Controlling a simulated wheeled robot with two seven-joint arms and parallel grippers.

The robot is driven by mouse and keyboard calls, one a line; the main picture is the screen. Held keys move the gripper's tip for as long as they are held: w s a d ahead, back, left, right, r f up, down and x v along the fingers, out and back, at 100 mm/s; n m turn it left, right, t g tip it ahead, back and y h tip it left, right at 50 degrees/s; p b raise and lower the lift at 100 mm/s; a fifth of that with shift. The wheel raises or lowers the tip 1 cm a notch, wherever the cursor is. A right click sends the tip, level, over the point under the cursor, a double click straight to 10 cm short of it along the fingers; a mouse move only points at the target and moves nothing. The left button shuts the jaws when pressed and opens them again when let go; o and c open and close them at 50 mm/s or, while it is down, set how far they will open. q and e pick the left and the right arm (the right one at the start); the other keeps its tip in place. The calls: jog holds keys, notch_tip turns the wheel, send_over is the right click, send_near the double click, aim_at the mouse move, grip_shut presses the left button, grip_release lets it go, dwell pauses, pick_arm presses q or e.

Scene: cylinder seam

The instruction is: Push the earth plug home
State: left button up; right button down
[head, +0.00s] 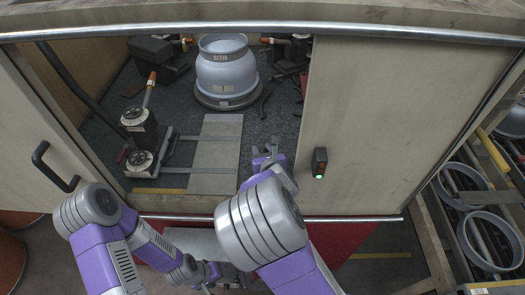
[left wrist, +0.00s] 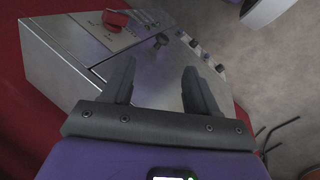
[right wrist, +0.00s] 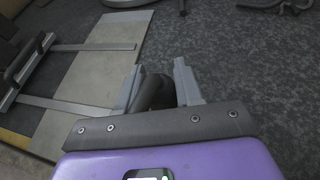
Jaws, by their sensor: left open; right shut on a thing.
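In the left wrist view a grey metal box (left wrist: 75,60) carries a red knob (left wrist: 115,18) and several dark knobs or sockets along its right edge. A dark stub (left wrist: 160,41) sticks out of its top face; I cannot tell whether it is the earth plug. My left gripper (left wrist: 158,82) is open, its fingers spread over the box, with nothing seen between them. My right gripper (right wrist: 158,78) is shut on a dark rounded thing (right wrist: 155,92), mostly hidden by the fingers. In the head view my right gripper (head: 268,158) is inside the cabinet, above its floor.
A grey-blue cylinder vessel (head: 225,72) stands on a round base at the back of the cabinet. Two dark clamp units (head: 140,125) stand left of a pale plate (head: 215,155). A sliding door (head: 390,120) closes off the right. A rail (head: 270,218) runs along the front.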

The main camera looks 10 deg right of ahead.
jog(key=shift+f, duration=0.25)
jog(key=c, duration=0.7)
grip_release()
jog(key=shift+o, duration=0.2)
notch_tip(320, 180, up, 10)
jog(key=p, duration=0.3)
